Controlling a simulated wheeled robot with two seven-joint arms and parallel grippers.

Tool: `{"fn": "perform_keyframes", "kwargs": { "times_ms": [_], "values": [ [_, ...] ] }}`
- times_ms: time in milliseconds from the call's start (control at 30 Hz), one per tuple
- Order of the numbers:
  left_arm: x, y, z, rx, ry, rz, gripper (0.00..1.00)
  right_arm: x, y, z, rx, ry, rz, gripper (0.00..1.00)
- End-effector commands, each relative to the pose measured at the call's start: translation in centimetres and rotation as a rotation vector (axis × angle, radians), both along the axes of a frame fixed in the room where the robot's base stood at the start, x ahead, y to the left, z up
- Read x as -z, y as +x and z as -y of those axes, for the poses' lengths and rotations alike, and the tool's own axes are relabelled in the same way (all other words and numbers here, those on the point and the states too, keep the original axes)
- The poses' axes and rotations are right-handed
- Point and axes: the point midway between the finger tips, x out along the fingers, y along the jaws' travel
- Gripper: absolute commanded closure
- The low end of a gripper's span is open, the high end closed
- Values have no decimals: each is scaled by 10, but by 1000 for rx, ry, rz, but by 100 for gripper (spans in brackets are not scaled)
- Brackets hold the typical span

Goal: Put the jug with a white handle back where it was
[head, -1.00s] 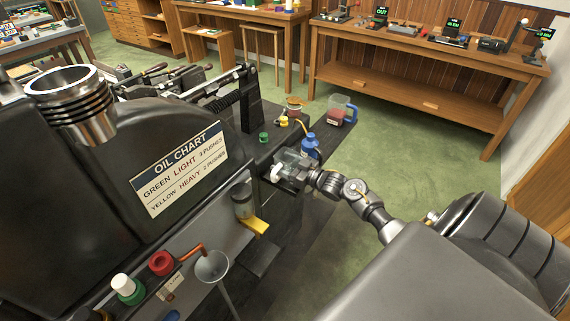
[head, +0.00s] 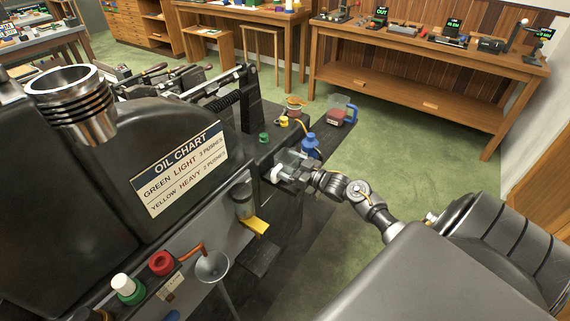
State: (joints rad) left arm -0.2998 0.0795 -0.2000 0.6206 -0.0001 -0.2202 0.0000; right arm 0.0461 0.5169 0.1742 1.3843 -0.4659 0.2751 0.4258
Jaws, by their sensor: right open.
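A clear jug with a white handle (head: 289,158) stands on the dark machine ledge near its right edge, beside a blue bottle. Its white handle faces the lower left. My right gripper (head: 288,173) is open at the jug's near side, close to the handle, and hides part of the jug. I cannot tell whether the fingers touch it. My left gripper is not in view.
The blue bottle (head: 310,144) stands just right of the jug. A blue-handled jug with red contents (head: 341,110) and small green and yellow caps sit farther back on the ledge. A yellow lever (head: 254,226) and funnel (head: 212,266) are nearer. Open green floor lies right.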

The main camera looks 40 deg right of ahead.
Motion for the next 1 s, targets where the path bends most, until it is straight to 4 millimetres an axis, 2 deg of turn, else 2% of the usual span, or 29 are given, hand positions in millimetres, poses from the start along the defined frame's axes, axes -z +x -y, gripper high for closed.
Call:
{"fn": "perform_keyframes", "kwargs": {
  "times_ms": [300,500,700,1000],
  "values": [
    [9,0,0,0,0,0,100,4,-66,19,0,-2,-4,15],
    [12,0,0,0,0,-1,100,2,-94,28,0,-1,-2,15],
    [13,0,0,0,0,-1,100,1,-105,32,0,-1,-1,15],
    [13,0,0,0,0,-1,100,1,-105,32,0,0,-1,15]
  ]
}}
